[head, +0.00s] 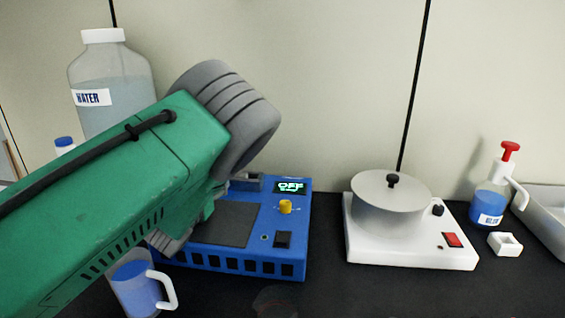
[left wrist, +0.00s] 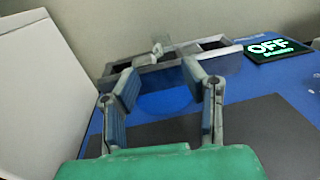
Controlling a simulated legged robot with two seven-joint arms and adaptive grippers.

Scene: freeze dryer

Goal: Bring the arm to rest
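My left arm comes in from the left in the head view and crosses in front of a blue device (head: 230,260). In the left wrist view my left gripper (left wrist: 162,78) is open, its two fingers apart, with blue surface showing between them and nothing held. It is over the device's back part, near a grey metal slotted piece (left wrist: 172,65). The device's display (head: 291,186) reads OFF; it also shows in the left wrist view (left wrist: 277,47). In the head view my arm hides most of the gripper. My right gripper is in neither view.
A cup with blue liquid (head: 137,284) stands close under my arm. A water bottle (head: 112,108) is behind it. A white heater (head: 410,251) with a metal pot (head: 388,215), a red-topped bottle (head: 490,198) and a tray (head: 546,205) stand right. The black front counter is mostly clear.

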